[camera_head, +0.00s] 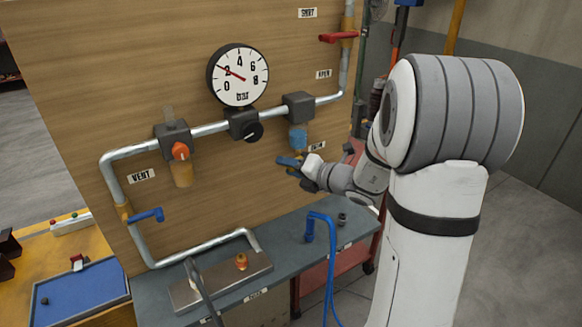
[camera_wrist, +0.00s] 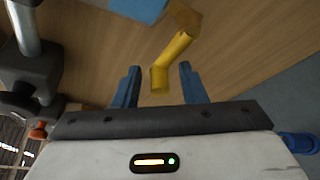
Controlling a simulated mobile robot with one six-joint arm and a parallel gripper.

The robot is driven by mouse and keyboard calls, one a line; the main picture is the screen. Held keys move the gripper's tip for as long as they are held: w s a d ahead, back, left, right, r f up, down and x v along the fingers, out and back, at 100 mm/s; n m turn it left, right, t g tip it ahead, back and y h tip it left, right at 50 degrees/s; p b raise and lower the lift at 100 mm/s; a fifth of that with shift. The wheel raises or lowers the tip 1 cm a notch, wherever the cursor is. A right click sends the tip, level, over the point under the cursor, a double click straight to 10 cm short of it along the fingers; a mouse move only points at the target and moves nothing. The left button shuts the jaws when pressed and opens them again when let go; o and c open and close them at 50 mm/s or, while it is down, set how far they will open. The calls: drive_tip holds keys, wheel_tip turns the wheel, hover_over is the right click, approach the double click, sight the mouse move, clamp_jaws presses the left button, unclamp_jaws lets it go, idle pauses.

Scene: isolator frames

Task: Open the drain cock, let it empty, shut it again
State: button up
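The drain cock appears to be the yellow bent piece (camera_wrist: 172,55) in the wrist view, beside a blue bowl (camera_wrist: 138,8). Its free end lies in the gap between my gripper's blue fingers (camera_wrist: 159,88). The fingers are apart, with visible room on both sides of it, so my gripper is open. In the head view my gripper (camera_head: 290,166) is just below the blue bowl (camera_head: 298,138) under the right grey block (camera_head: 298,105). The cock cannot be made out there. A partly hidden label (camera_head: 317,146) is beside it.
A gauge (camera_head: 238,75) reads about 2. A black knob (camera_head: 254,132), an orange knob (camera_head: 180,151), a blue vent lever (camera_head: 148,215) and a red lever (camera_head: 338,37) stick out from the panel. A blue hose (camera_head: 329,260) hangs at the grey bench (camera_head: 285,232).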

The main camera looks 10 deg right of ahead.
drive_tip(key=shift+c, duration=0.2)
clamp_jaws()
drive_tip(key=shift+f, duration=0.1)
drive_tip(key=d+f+n+t+h+b, duration=0.1)
drive_tip(key=n+h+b, duration=0.3)
drive_tip(key=b, duration=0.8)
drive_tip(key=w+d+f+n+t+h+b, duration=0.1)
drive_tip(key=d+f+n+h+b, duration=0.2)
drive_tip(key=n+b, duration=0.5)
drive_tip(key=shift+w+d+f+h+b, duration=0.3)
drive_tip(key=shift+h+b, duration=0.3)
drive_tip(key=shift+b, duration=2.05)
drive_tip(key=shift+d+r+n, duration=0.1)
drive_tip(key=shift+r+n, duration=0.05)
drive_tip(key=shift+n, duration=0.15)
